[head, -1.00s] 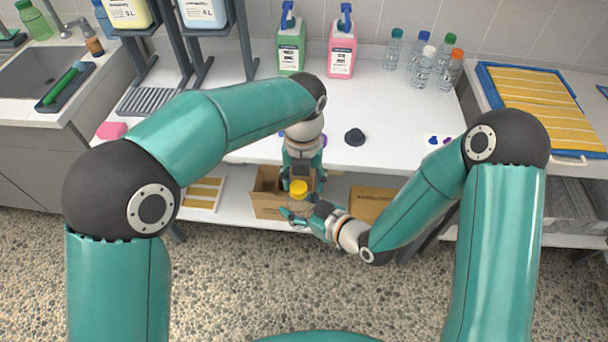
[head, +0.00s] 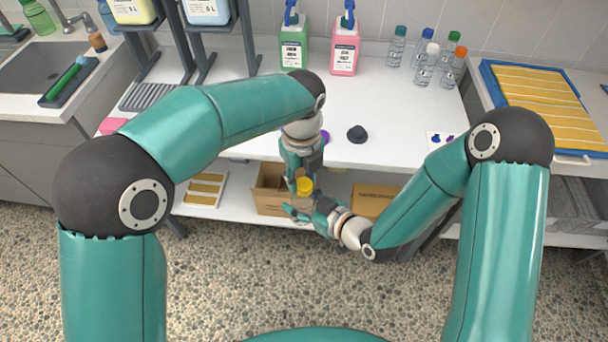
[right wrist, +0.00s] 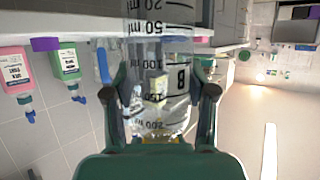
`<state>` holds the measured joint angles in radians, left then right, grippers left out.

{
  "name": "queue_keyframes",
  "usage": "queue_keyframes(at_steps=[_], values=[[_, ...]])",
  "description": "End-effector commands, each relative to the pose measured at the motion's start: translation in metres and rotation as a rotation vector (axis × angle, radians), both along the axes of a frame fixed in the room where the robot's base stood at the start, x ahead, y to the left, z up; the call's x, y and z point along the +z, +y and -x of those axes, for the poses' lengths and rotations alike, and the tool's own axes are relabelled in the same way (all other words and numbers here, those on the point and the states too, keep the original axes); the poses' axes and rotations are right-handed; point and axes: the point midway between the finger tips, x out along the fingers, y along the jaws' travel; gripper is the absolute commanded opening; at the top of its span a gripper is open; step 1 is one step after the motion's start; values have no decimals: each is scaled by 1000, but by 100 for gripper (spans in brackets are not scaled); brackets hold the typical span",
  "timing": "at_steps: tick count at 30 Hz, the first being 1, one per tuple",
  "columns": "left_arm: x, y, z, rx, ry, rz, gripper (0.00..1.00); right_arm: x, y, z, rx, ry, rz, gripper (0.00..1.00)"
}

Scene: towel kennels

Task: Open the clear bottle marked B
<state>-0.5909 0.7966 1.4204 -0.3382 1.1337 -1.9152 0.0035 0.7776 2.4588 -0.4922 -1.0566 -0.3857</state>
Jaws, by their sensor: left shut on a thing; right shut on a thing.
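The clear bottle marked B (right wrist: 160,85) fills the middle of the right wrist view, with black graduation marks and a pale label or object seen through it. My right gripper (head: 304,211) is shut on its body, one finger on each side. In the head view a yellow cap (head: 304,186) shows at the bottle's top. My left gripper (head: 301,170) is shut at the yellow cap, coming from above. The two grippers meet at the bottle in front of the table's front edge. Most of the bottle is hidden in the head view, and whether the cap has turned cannot be told.
Several small capped bottles (head: 423,64) stand at the table's back right. Green (head: 293,50) and pink (head: 344,52) pump bottles stand at the back. A dark knob-like object (head: 357,134) lies on the white table (head: 390,120). Cardboard boxes (head: 372,200) sit on the shelf below.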

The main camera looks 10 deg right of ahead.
Motion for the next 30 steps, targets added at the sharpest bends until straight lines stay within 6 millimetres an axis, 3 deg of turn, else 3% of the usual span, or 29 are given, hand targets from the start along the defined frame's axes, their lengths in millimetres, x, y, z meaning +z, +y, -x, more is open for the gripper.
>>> queue_keyframes(at_steps=[30], values=[[1, 4, 12, 2249, -78, 39, 0, 2, 6, 5, 25, -9, 3, 0]])
